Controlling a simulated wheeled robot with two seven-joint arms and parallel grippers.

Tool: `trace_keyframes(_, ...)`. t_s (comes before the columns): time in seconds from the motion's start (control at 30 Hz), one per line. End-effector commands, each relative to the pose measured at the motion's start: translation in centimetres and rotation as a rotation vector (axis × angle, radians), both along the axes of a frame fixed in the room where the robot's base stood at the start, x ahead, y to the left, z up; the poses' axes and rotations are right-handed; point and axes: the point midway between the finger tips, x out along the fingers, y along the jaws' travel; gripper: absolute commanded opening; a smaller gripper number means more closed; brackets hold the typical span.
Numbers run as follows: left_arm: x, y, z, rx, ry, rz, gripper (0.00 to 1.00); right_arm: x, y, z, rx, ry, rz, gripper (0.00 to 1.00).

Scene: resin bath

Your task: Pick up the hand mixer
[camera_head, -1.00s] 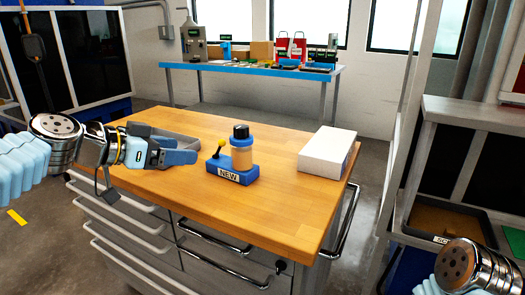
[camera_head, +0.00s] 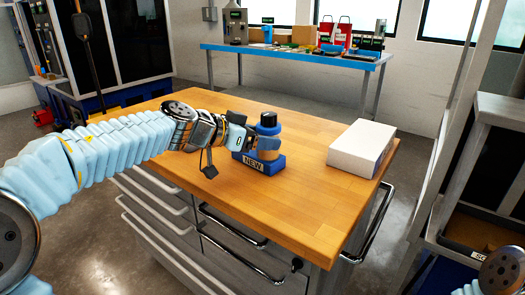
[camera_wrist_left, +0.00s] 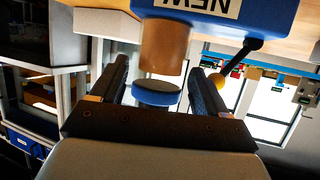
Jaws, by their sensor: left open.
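A blue base labelled NEW (camera_head: 262,163) stands on the wooden worktop. It carries an upright amber cylinder (camera_head: 268,144) with a blue band and a dark cap (camera_head: 268,119). I cannot tell for sure whether this is the hand mixer. My left gripper (camera_head: 246,140) is at the left of the cylinder, partly hiding it. In the upside-down left wrist view, my open left gripper (camera_wrist_left: 159,66) has a finger on each side of the cylinder (camera_wrist_left: 163,48), with gaps showing. The right gripper is out of view.
A white box (camera_head: 361,150) lies at the right of the wooden worktop (camera_head: 290,205). The worktop's front area is clear. A blue-edged bench (camera_head: 290,56) with bags and boxes stands at the back. A shelf unit (camera_head: 503,112) is at the right.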

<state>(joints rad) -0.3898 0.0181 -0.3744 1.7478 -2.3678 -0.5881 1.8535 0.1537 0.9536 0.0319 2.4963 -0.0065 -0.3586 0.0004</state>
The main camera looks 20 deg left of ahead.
Motion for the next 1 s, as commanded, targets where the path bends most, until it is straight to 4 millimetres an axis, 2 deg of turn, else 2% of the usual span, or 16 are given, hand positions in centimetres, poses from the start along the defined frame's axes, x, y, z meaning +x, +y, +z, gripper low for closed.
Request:
trace_keyframes(0.03,0.5,-0.4,-1.1,0.003,0.000,-0.001,0.75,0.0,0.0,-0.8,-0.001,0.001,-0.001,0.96)
trace_keyframes(0.1,1.3,-1.0,-1.3,0.002,0.000,-0.001,0.75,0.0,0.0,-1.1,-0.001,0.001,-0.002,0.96)
trace_keyframes(0.43,2.0,-1.5,-1.3,0.000,-0.001,0.001,0.75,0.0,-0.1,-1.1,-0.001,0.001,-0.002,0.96)
trace_keyframes(0.8,2.0,-1.4,-1.3,0.000,-0.001,0.001,0.19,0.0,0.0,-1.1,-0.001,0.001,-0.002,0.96)
trace_keyframes(1.0,2.0,-1.4,-1.2,-0.001,-0.002,0.001,0.19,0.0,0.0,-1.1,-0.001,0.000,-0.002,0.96)
